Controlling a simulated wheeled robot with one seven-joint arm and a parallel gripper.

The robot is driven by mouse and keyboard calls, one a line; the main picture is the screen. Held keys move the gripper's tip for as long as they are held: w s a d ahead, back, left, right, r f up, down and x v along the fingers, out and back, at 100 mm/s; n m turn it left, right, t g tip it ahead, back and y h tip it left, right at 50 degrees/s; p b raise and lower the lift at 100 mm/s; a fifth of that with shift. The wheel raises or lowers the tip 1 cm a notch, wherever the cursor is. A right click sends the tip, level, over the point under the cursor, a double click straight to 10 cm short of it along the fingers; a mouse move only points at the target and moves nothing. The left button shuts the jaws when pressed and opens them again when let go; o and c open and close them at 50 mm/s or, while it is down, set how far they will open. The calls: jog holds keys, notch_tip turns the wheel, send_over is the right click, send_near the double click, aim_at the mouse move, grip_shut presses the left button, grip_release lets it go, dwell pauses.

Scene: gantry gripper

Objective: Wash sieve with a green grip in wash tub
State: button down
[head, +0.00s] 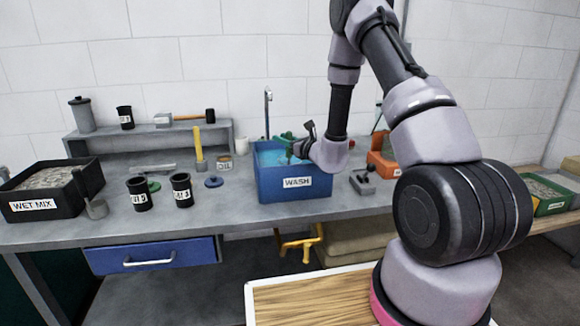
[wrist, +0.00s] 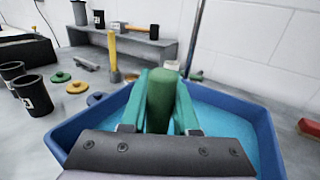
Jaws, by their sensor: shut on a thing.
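The blue wash tub (head: 263,186), labelled WASH and holding light blue water, stands on the bench. It fills the lower part of the wrist view (wrist: 262,140). My gripper (head: 290,148) is over the tub. In the wrist view its two green fingers (wrist: 163,92) are shut on the sieve's dark green grip (wrist: 161,104), which stands up between them. The sieve's bowl is hidden in both views, so I cannot tell whether it touches the water.
A black WET MIX tray (head: 88,178) stands at the far left, with black cups (head: 181,190) between it and the tub. A raised shelf (head: 150,137) is behind. An orange bin (head: 383,166) and a grey block (head: 362,183) are right of the tub. A thin tap (head: 267,110) rises behind it.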

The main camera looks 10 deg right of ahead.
jog(key=shift+r, duration=0.2)
notch_tip(320, 180, up, 12)
jog(key=shift+r, duration=0.2)
dwell(0.9)
dwell(1.0)
